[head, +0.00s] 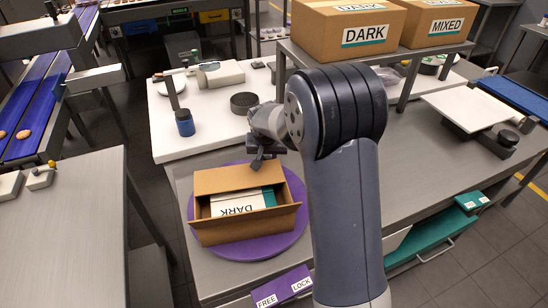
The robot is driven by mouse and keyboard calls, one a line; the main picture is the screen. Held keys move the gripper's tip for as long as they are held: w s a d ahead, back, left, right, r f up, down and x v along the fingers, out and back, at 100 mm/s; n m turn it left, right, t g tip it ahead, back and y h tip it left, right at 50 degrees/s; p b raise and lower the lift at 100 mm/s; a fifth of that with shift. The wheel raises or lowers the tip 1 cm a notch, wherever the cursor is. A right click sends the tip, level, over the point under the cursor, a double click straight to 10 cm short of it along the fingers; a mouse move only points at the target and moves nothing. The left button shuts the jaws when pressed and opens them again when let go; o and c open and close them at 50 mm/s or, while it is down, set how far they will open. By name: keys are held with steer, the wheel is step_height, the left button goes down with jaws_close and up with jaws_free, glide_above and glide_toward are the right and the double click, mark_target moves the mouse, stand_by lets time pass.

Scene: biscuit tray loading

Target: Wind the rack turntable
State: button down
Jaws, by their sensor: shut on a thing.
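The purple round turntable (298,190) lies on the grey steel bench. An open cardboard box (245,229) stands on it and covers much of the disc. Inside the box is a white and teal pack marked DARK (240,203), its lettering upside down in the picture. My gripper (257,163) points down at the far side of the turntable, just behind the box's back edge. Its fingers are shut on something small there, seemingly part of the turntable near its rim. The exact grip is hidden by the fingers and the box.
A purple plate marked FREE and LOCK (284,288) sits at the bench's front edge. A blue-based post (185,122) stands on the white table at the left.

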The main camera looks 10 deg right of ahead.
steer(key=c, duration=1.2)
jaws_free()
steer(key=shift+c, duration=0.2)
steer(key=d+b+v, duration=0.1)
steer(key=v, duration=0.9)
steer(key=shift+a+r, duration=0.4)
steer(key=shift+a, duration=0.1)
steer(key=shift+s+f, duration=0.1)
steer(key=shift+s, duration=0.05)
